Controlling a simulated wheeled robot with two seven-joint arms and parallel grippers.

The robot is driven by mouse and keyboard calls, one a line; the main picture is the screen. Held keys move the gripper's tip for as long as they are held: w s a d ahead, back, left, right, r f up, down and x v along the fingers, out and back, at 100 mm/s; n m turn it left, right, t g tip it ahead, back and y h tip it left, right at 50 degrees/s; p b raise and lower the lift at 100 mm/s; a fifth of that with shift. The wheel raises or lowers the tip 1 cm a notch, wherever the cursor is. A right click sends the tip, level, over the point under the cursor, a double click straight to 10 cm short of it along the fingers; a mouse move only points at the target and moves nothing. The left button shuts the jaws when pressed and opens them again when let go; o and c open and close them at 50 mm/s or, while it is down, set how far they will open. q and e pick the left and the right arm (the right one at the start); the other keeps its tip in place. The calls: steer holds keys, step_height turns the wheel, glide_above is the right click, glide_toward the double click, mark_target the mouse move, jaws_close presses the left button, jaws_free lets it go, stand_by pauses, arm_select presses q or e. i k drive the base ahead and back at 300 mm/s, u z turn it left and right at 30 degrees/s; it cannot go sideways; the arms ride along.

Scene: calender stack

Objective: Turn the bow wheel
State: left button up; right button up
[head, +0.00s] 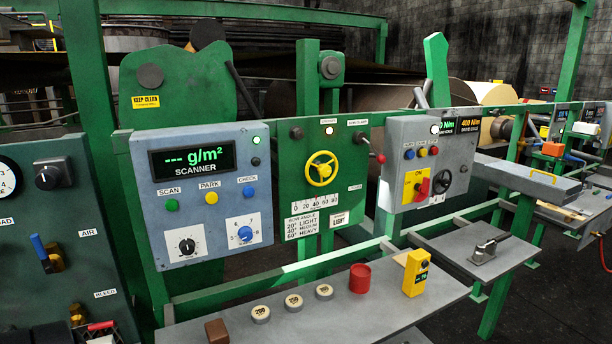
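The bow wheel is a small yellow spoked handwheel (321,168) on a green panel (345,205) in the middle of the head view. Below it is a white scale (316,203) marked 0 to 80. Under that, a label (303,223) reads bow angle, with 20° light, 40° medium and 60° heavy. A smaller plate (339,220) beside it reads light. Nothing covers the wheel. Neither of my grippers is in view.
A grey scanner box (203,195) is left of the wheel and a grey control box (428,160) is right. A shelf (330,310) below holds round weights, a red cup (360,278) and a yellow device (416,273). A red-knobbed lever (381,158) sits close to the wheel's right.

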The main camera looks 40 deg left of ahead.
mark_target(324, 170)
steer(key=u, duration=1.65)
steer(key=i, duration=1)
steer(key=u, duration=0.05)
